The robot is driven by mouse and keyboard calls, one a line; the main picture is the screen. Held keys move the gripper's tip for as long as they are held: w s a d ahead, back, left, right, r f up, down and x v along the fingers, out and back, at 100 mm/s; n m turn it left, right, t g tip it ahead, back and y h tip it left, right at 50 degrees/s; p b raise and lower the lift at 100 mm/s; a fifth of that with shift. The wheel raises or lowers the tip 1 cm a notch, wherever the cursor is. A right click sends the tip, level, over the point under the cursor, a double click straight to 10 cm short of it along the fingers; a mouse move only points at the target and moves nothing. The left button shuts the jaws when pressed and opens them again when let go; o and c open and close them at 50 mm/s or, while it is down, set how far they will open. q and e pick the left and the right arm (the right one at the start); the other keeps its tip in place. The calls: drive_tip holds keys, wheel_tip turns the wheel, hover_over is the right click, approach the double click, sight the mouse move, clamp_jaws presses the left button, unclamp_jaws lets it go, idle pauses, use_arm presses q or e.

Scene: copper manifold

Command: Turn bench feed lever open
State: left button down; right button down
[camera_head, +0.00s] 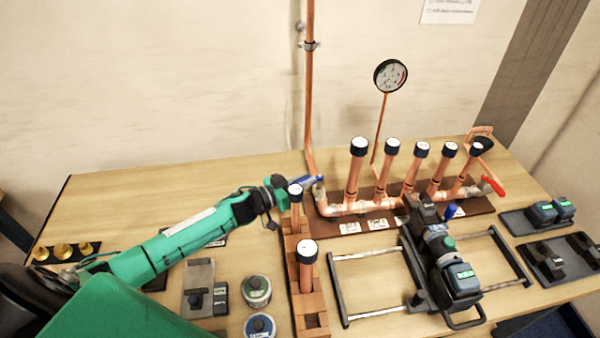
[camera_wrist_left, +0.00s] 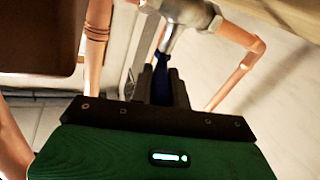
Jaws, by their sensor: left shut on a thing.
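The blue feed lever (camera_head: 308,181) sits on the valve (camera_head: 319,190) at the left end of the copper manifold (camera_head: 360,207). My left gripper (camera_head: 287,186) reaches it from the left and is shut on the lever. In the left wrist view, the blue lever (camera_wrist_left: 161,78) stands between the dark fingers of my left gripper (camera_wrist_left: 163,86). The metal valve body (camera_wrist_left: 185,12) is just beyond the fingertips. The far end of the lever is partly hidden by the gripper. My right gripper is not in view.
A brick-coloured rack (camera_head: 310,318) with capped copper tubes (camera_head: 306,270) stands close under my left wrist. A vertical copper pipe (camera_head: 310,90) rises behind the lever. A power tool (camera_head: 450,270) on a black frame is to the right. The table's back left is clear.

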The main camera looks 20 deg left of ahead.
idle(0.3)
use_arm(q)
drive_tip(key=c, duration=1.3)
unclamp_jaws()
drive_tip(key=shift+c, duration=0.2)
drive_tip(key=shift+s, duration=0.1)
drive_tip(key=shift+s+a+f, duration=0.1)
drive_tip(key=shift+s+a, duration=0.05)
drive_tip(key=shift+s, duration=0.05)
drive_tip(key=b+v, duration=0.4)
drive_tip(key=v, duration=0.9)
drive_tip(key=shift+s+r, duration=0.2)
